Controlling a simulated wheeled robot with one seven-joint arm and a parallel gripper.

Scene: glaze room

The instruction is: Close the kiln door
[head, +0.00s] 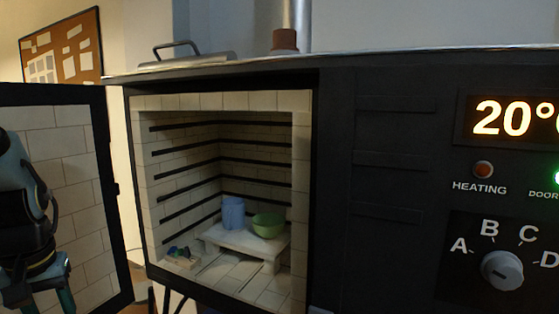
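The kiln door (72,150) stands open at the left, its brick-lined inner face toward me and its dark frame around it. The kiln (335,190) is dark, with its brick-lined chamber open to view. My gripper (42,296) is at the lower left, in front of the door's inner face. Its fingers run down toward the bottom edge of the frame, and their tips are cut off or hard to make out. I cannot tell whether it touches the door.
In the chamber, a blue cup (233,213) and a green bowl (268,225) stand on a pale shelf (222,238). A small tray with dark pieces (183,259) sits at the chamber's front left. The control panel at the right reads 20°, with a dial (502,270).

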